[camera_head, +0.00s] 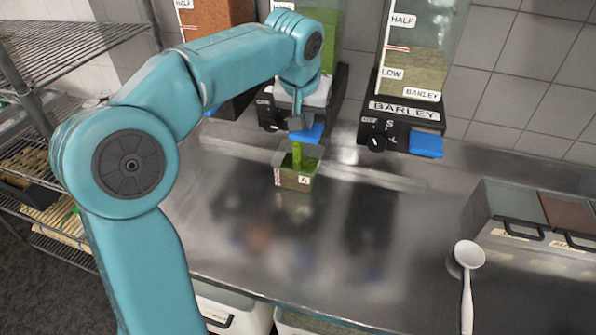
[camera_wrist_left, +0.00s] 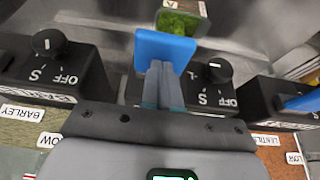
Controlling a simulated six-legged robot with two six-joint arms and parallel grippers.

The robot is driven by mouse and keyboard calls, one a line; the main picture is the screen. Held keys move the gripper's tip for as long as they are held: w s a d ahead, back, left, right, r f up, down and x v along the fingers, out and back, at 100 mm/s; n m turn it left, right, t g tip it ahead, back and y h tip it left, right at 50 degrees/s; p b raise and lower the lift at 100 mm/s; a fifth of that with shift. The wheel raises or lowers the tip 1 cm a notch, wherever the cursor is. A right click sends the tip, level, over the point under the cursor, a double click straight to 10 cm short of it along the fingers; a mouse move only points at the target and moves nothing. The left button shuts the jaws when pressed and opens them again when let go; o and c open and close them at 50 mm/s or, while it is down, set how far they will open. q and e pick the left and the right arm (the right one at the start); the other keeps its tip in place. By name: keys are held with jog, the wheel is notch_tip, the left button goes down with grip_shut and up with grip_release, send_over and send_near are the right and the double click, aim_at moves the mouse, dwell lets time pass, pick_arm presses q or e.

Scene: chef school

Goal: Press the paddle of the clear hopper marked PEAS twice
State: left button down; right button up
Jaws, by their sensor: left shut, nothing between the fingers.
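The middle hopper (camera_head: 331,40) holds green contents; my left arm covers its front, so its name label is hidden. Its blue paddle (camera_head: 311,134) sticks out below, and it also shows in the wrist view (camera_wrist_left: 165,46). My left gripper (camera_head: 298,122) is shut and empty, with its fingertips (camera_wrist_left: 163,72) at the paddle, seemingly touching it. A green stream (camera_head: 297,153) runs down from under the paddle into a small clear container (camera_head: 293,182) marked A, which has green contents in it. My right gripper is not in view.
The BARLEY hopper (camera_head: 415,70) with its blue paddle (camera_head: 426,145) stands to the right. A hopper with reddish-brown contents (camera_head: 216,14) stands to the left. A white ladle (camera_head: 467,256) and lidded bins (camera_head: 509,207) are at right. The steel counter's middle (camera_head: 300,240) is clear.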

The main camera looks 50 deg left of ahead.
pick_arm(q)
jog(key=shift+f, duration=0.25)
jog(key=shift+r, duration=0.15)
jog(key=shift+r+p, duration=1.8)
jog(key=shift+r, duration=0.1)
notch_tip(320, 180, up, 5)
jog(key=p, duration=0.4)
jog(key=shift+p, duration=0.3)
jog(key=shift+s, duration=0.1)
